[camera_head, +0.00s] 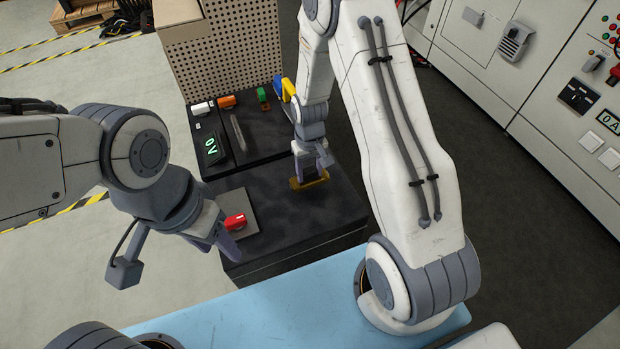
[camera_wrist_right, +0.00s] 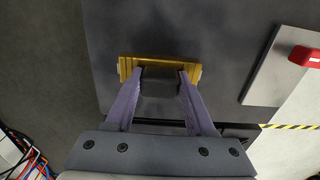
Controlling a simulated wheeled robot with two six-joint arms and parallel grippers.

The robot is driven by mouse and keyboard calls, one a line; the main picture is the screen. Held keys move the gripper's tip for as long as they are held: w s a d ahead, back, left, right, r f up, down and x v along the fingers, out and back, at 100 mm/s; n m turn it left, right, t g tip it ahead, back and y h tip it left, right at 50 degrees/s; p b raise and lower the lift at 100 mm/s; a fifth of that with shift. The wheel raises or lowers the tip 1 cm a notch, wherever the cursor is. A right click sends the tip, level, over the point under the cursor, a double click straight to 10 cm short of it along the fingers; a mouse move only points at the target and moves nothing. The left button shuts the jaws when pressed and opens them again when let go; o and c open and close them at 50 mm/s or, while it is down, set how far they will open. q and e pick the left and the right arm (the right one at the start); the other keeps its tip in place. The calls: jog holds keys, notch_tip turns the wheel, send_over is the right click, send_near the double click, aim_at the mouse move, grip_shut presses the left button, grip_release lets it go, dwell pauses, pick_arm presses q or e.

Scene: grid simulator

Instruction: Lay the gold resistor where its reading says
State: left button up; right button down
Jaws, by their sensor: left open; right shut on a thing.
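The gold resistor (camera_head: 312,182) is at the right part of the black bench top (camera_head: 285,215). My right gripper (camera_head: 314,168) points down at it and is shut on it. In the right wrist view the gold resistor (camera_wrist_right: 127,66) lies across the fingertips of my right gripper (camera_wrist_right: 160,74), over the dark surface. I cannot tell whether it touches the surface. My left gripper (camera_head: 222,240) is open and empty in front of the bench, close to a red part (camera_head: 235,221) on a grey plate (camera_head: 243,200). A small display (camera_head: 211,146) with green characters, seemingly 0V, stands at the bench's left.
White (camera_head: 200,108), orange (camera_head: 227,101) and green (camera_head: 262,95) blocks line the bench's back, with a blue and yellow item (camera_head: 284,88) at right. A perforated panel (camera_head: 225,50) stands behind. Grey cabinets (camera_head: 560,90) stand at right. The bench's middle is clear.

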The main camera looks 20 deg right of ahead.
aim_at(310, 178)
jog(key=shift+f, duration=1.5)
jog(key=shift+f+b, duration=0.1)
jog(key=shift+b, duration=0.2)
jog(key=shift+c, duration=1.2)
grip_release()
